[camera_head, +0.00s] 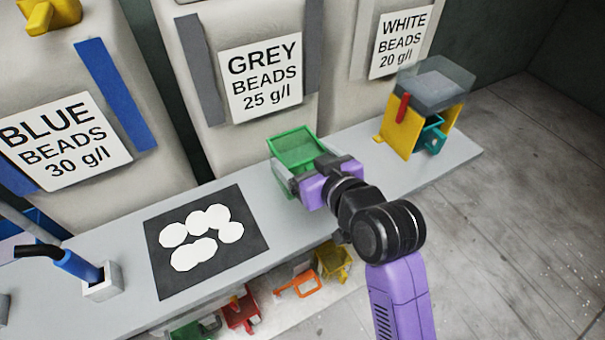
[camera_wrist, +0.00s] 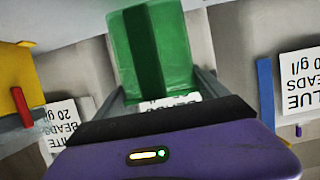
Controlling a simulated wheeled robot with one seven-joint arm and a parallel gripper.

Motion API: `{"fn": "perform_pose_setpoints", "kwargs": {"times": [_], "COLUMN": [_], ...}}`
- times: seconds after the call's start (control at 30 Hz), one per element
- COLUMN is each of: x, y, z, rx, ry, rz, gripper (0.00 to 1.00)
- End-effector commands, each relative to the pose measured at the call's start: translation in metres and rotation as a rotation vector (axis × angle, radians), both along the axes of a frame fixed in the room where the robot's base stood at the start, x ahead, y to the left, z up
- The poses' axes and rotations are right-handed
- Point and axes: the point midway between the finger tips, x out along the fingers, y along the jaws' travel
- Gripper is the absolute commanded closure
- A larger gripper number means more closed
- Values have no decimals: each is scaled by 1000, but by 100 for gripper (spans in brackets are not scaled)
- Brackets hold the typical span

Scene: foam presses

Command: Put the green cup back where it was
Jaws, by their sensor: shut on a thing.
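The green cup (camera_head: 296,148) is a translucent green open-topped scoop-like cup, above or at the grey bench in front of the grey beads sack. My gripper (camera_head: 300,178) is shut on it from the near side; I cannot tell whether the cup touches the bench. In the wrist view the green cup (camera_wrist: 150,50) rises beyond the purple gripper body, between the fingers. Below the bench, a lower shelf holds several coloured cups: a green one (camera_head: 195,328), a red one (camera_head: 241,310), an orange one (camera_head: 298,284) and a yellow one (camera_head: 333,260).
A black mat (camera_head: 165,262) with white discs lies left of my gripper. A yellow stand (camera_head: 398,130) with a clear hopper and teal cup stands at right. A blue-handled tool (camera_head: 80,266) sits in a holder at left. Labelled bead sacks line the back.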

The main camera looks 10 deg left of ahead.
Motion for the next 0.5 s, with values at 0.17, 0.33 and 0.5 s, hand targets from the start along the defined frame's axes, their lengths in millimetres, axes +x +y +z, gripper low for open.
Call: {"fn": "perform_pose_setpoints", "kwargs": {"times": [0.17, 0.33, 0.5], "x": [0, 0, 0], "y": [0, 0, 0], "z": [-14, -37, -53], "rx": [2, 0, 1], "ry": [0, 2, -2], "rz": [1, 0, 0], "gripper": [59, 59, 59]}}
